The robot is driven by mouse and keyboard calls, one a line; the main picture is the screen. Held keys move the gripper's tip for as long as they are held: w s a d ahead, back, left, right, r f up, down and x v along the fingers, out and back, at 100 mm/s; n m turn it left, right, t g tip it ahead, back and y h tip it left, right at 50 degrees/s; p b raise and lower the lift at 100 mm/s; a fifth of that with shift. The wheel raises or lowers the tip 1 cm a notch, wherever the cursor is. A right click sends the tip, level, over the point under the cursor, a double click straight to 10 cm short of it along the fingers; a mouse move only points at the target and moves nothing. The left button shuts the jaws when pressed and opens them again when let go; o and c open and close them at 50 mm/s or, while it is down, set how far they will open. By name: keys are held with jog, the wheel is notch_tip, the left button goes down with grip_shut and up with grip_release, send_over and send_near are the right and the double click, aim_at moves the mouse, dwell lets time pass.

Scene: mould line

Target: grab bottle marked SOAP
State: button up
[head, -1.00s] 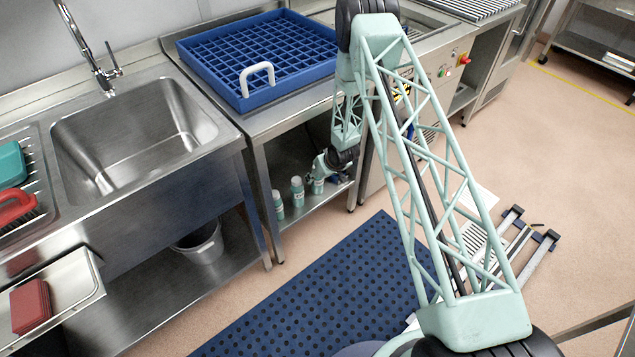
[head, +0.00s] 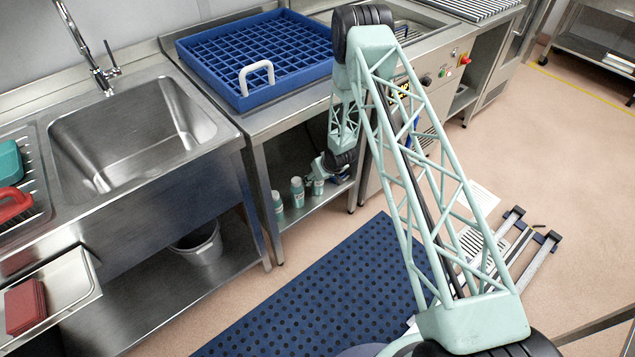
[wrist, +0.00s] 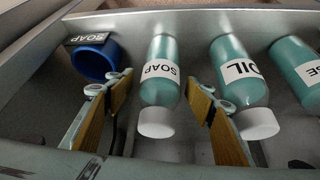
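The bottle marked SOAP (wrist: 162,78) is teal with a white cap and a white label, and looks upside down in the wrist view. My gripper (wrist: 160,104) is open, with one tan-padded finger on either side of this bottle. I see gaps between the pads and the bottle. In the head view my gripper (head: 328,168) is low at the under-counter shelf, by the rightmost teal bottle (head: 318,187). Labels are too small to read there.
In the wrist view a bottle marked OIL (wrist: 240,72) stands close beside the right finger, with another bottle (wrist: 297,68) beyond it. A blue round holder (wrist: 96,60) with a SOAP sign is at left. The shelf (head: 303,213) sits under the blue rack (head: 245,62).

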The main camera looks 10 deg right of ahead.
jog(key=c, duration=1.1)
jog(key=s+r+p, duration=0.1)
jog(key=s, duration=0.4)
jog(key=s+a+r+p, duration=0.1)
jog(key=s+r+p, duration=0.1)
jog(key=s, duration=0.3)
jog(key=s+r+p, duration=0.1)
jog(key=s+r, duration=0.1)
jog(key=s, duration=0.4)
jog(key=shift+a, duration=0.4)
